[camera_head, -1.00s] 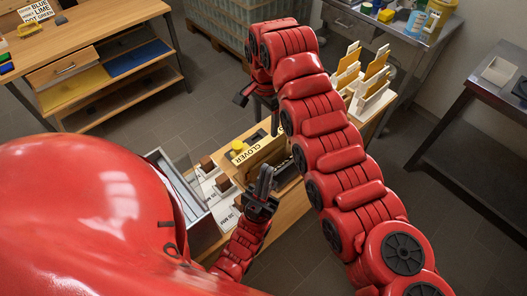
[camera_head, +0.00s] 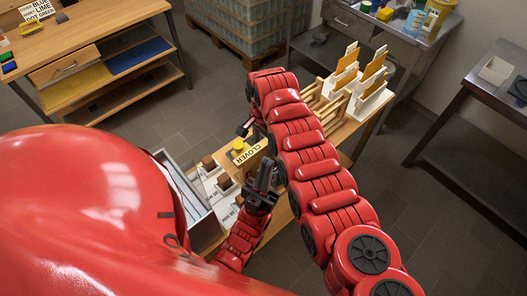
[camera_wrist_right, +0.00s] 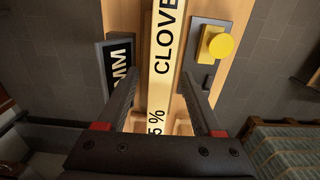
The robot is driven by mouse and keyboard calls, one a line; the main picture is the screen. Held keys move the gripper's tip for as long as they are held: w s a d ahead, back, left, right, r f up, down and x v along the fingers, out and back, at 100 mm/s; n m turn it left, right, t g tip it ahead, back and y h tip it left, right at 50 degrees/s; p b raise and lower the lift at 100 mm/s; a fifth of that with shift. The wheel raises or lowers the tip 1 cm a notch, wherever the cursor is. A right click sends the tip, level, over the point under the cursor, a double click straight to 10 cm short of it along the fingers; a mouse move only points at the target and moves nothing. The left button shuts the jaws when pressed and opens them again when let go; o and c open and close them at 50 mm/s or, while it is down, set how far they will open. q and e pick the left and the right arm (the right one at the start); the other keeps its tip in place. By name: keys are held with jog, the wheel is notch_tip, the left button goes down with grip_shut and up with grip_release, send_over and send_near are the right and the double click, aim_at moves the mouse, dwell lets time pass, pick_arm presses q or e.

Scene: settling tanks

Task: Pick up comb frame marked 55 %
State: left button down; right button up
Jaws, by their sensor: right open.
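A pale comb frame bar lettered "CLOVE" and "5 %" (camera_wrist_right: 161,75) runs lengthwise through the right wrist view; any digit before the 5 is hidden. In the head view the "CLOVER" lettering (camera_head: 251,158) shows on the low wooden bench. My right gripper (camera_wrist_right: 160,80) is open, with one finger on each side of this bar; I cannot tell whether they touch it. In the head view my right arm largely hides this gripper (camera_head: 248,128). My left gripper (camera_head: 266,174) is just in front of the lettering, its jaw gap unclear.
A yellow round knob (camera_wrist_right: 220,45) on a grey block stands beside the bar. A dark "MM" plate (camera_wrist_right: 119,68) is on the other side. White stands with yellow panels (camera_head: 372,75) occupy the bench's far end. A grey metal tray (camera_head: 190,195) lies left.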

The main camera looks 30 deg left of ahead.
jog(key=shift+c, duration=0.3)
grip_shut()
dwell(1.2)
